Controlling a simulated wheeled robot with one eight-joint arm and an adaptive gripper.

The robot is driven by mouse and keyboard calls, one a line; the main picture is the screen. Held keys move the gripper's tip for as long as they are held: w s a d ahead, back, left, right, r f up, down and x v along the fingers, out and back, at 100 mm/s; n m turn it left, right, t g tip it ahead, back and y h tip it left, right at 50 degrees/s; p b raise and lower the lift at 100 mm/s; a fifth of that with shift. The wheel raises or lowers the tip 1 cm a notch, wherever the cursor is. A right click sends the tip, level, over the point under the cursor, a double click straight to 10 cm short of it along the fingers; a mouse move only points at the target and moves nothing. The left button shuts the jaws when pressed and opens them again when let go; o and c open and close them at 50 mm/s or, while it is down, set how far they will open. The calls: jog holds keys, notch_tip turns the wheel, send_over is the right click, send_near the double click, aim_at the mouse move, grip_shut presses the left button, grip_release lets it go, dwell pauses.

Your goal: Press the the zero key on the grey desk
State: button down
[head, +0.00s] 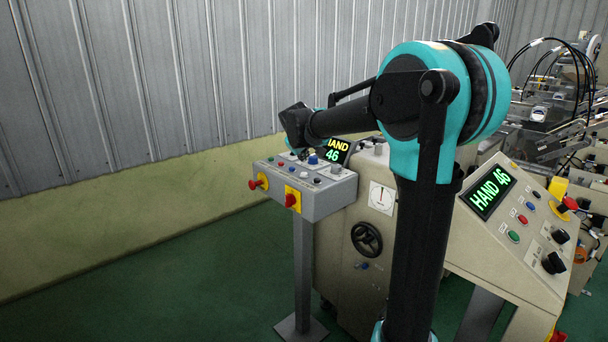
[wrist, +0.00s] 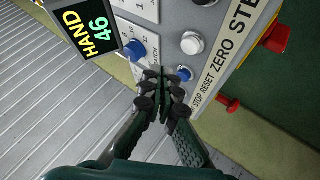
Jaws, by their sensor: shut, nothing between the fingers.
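The grey desk (head: 325,200) is a control box on a post, left of my arm in the head view. In the wrist view its label strip (wrist: 215,62) reads STOP, RESET, ZERO and STEP. A round white key (wrist: 192,43) sits beside the word ZERO. A small blue key (wrist: 184,74) sits beside RESET, close to my fingertips. My gripper (wrist: 164,82) is shut and empty over the panel, below and left of the white key in the wrist view. My fingers hide part of the panel near STOP. Contact with the panel cannot be told.
A blue knob (wrist: 135,50) and a tilted screen (wrist: 82,35) reading HAND 46 are near my gripper. Red knobs on yellow plates (head: 292,197) stick out of the desk's front. A larger console (head: 500,240) stands at right; a corrugated wall (head: 110,90) is behind.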

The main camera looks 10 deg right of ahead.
aim_at(304, 174)
jog(key=shift+f, duration=1.4)
jog(key=shift+f, duration=0.2)
dwell(0.3)
jog(key=shift+f, duration=0.2)
jog(key=shift+f, duration=0.45)
dwell(0.8)
dwell(0.3)
jog(key=shift+r, duration=0.85)
jog(key=shift+r, duration=2.55)
